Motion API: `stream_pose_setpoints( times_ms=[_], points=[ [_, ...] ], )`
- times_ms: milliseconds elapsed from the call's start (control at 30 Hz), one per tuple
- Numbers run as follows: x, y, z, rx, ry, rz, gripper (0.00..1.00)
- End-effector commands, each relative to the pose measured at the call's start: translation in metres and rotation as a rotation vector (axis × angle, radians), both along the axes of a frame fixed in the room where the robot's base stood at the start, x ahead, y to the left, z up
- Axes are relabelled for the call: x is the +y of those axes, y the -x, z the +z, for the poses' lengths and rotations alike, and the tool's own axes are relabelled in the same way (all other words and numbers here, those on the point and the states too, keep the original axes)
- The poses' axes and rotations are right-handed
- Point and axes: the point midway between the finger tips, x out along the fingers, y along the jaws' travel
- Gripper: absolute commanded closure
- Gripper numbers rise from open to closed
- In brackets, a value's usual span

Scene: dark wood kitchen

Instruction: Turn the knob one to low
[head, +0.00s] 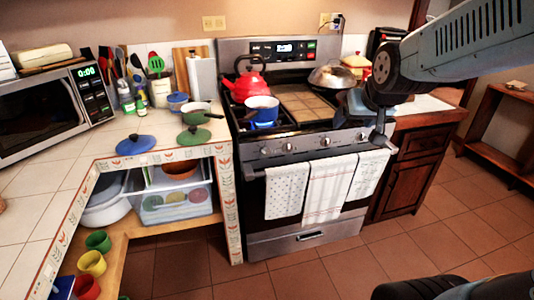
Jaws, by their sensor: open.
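The stove (300,190) stands in the middle of the head view. Its silver front panel (300,145) carries a row of knobs. Two knobs (271,150) sit together at the left, and another knob (325,141) sits farther right. Which one is knob one cannot be told, and their settings are too small to read. A blue flame (263,125) shows under the blue pot at the front left burner. My gripper (377,137) is open and points down at the panel's right end. It hides part of that end, and contact with a knob cannot be told.
A red kettle (249,87) and the blue pot (262,108) stand on the left burners. Several towels (328,190) hang from the oven handle below the knobs. A tiled counter (75,150) adjoins on the left. The floor (400,250) before the stove is clear.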

Motion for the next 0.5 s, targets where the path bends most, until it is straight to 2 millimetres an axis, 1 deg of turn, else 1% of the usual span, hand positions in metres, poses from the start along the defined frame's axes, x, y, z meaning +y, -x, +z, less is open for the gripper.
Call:
stream_pose_setpoints(
  times_ms=[33,200,400,500],
  points=[
    [0.005,-0.014,-0.008,-0.013,-0.003,0.007,0.26],
    [0.021,-0.059,-0.028,-0.093,-0.016,0.026,0.26],
    [0.042,-0.105,-0.056,-0.184,-0.031,0.046,0.26],
    [0.053,-0.125,-0.071,-0.232,-0.039,0.055,0.26]
  ],
)
